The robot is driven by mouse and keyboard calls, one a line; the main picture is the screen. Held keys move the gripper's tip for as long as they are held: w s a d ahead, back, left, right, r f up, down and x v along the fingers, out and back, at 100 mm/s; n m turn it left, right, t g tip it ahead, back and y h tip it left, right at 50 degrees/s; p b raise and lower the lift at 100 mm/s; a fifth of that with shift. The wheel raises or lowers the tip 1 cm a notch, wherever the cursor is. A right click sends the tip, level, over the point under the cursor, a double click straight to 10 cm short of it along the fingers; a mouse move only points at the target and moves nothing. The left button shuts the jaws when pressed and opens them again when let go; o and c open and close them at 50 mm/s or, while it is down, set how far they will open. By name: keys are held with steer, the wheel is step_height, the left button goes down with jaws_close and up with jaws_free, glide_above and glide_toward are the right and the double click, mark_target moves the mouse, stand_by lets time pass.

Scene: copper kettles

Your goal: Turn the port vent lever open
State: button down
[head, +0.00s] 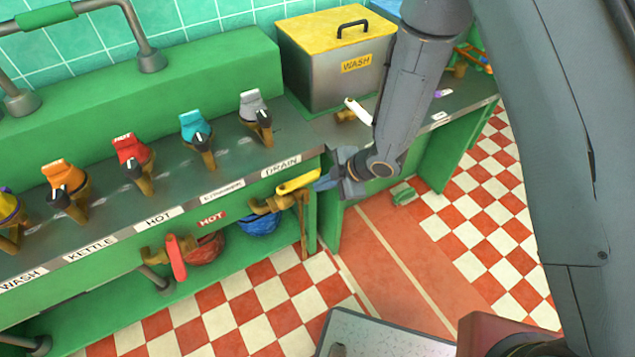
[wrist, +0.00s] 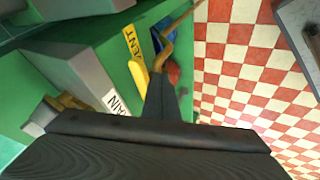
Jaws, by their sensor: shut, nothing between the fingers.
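The vent lever (head: 298,182) is a yellow handle on a brass valve (head: 268,204) at the front of the green counter, below the DRAIN label. In the wrist view the yellow lever (wrist: 138,75) is beside a yellow label (wrist: 131,42) whose visible letters read "ENT". My gripper (head: 325,182) is shut and empty, just right of the lever's end in the head view. In the wrist view its dark fingers (wrist: 161,92) are close beside the lever; I cannot tell whether they touch it.
A red lever (head: 175,257) on another brass valve is further left, near the HOT label (head: 212,219). A white-handled valve (head: 358,110) is on the counter by the WASH bin (head: 335,75). Blue (head: 258,222) and red (head: 205,248) round objects are under the counter. Checkered floor (head: 235,318) is open in front.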

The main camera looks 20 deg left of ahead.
steer(key=s+b+v, duration=0.1)
steer(key=v, duration=0.9)
steer(key=shift+s+d+b, duration=0.25)
steer(key=shift+d+b, duration=0.15)
steer(key=shift+d, duration=0.2)
steer(key=shift+f, duration=0.1)
steer(key=w+d+r+m+t+h, duration=0.1)
steer(key=w+d+r+m+h, duration=0.1)
steer(key=d+r+m, duration=0.3)
steer(key=w+d+r+m+t+h, duration=0.1)
steer(key=w+d+m+h, duration=0.15)
steer(key=d, duration=0.45)
steer(key=w+d+r+m+t+h, duration=0.1)
steer(key=w+d+r+m, duration=0.15)
steer(key=d+m, duration=0.35)
steer(key=s+d+r+m+g+h, duration=0.1)
steer(key=s+d+r+m+g, duration=0.2)
steer(key=s+d+r+m, duration=0.4)
steer(key=s+d+m, duration=0.3)
steer(key=s+m, duration=0.1)
steer(key=s, duration=0.1)
steer(key=shift+s+d+h, duration=0.2)
steer(key=shift+s+h, duration=0.15)
steer(key=shift+s, duration=0.05)
steer(key=shift+r+m, duration=0.15)
steer(key=shift+m, duration=0.1)
